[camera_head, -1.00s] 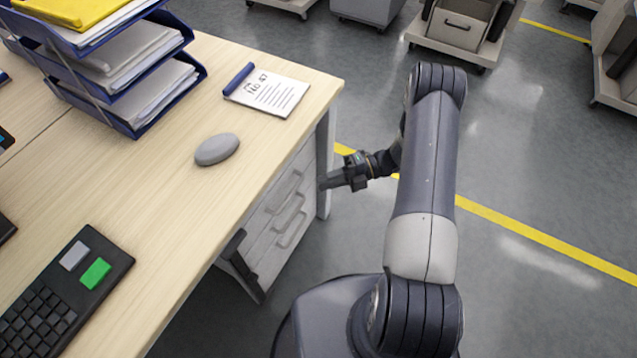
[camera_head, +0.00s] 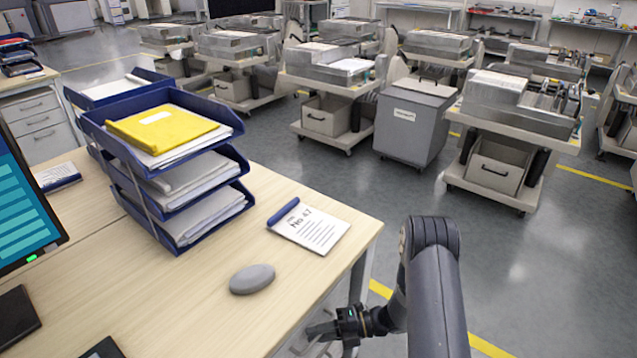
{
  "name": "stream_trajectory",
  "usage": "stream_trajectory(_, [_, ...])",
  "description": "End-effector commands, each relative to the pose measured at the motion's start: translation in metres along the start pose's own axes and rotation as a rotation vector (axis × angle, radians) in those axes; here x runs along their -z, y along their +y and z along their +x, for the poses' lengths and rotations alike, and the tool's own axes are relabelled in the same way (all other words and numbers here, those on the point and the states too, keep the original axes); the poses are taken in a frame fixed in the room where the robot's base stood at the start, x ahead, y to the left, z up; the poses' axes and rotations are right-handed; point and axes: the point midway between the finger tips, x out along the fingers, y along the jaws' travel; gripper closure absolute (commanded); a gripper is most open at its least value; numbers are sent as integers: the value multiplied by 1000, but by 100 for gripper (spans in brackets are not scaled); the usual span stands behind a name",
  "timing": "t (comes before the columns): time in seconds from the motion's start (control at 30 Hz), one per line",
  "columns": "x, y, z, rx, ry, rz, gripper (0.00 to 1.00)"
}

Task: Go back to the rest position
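My gripper (camera_head: 322,330) is low in the picture, just beyond the right edge of the wooden desk (camera_head: 215,325). It points left toward the desk's side, below the level of the top. It is small and dark here, so I cannot tell whether its fingers are open or shut. I see nothing held in it. My arm rises at the bottom right and bends down to the gripper.
On the desk stand a blue tray stack (camera_head: 165,165) with papers, a clipboard (camera_head: 309,226), a grey mouse (camera_head: 252,279) and a monitor (camera_head: 25,205). Feeder trolleys (camera_head: 520,105) and a grey bin (camera_head: 412,122) stand beyond. The floor (camera_head: 380,205) between is clear.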

Motion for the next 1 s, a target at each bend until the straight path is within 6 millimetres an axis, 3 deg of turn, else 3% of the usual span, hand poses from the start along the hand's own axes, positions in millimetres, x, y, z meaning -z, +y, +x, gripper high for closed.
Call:
stream_trajectory(0.2, [20,-5,-20,2,-1,4,80])
stream_trajectory(0.43, [25,-8,-25,2,2,2,80])
stream_trajectory(0.77, [23,-8,-23,3,2,2,80])
stream_trajectory(1.0, [2,-4,-1,3,5,-1,80])
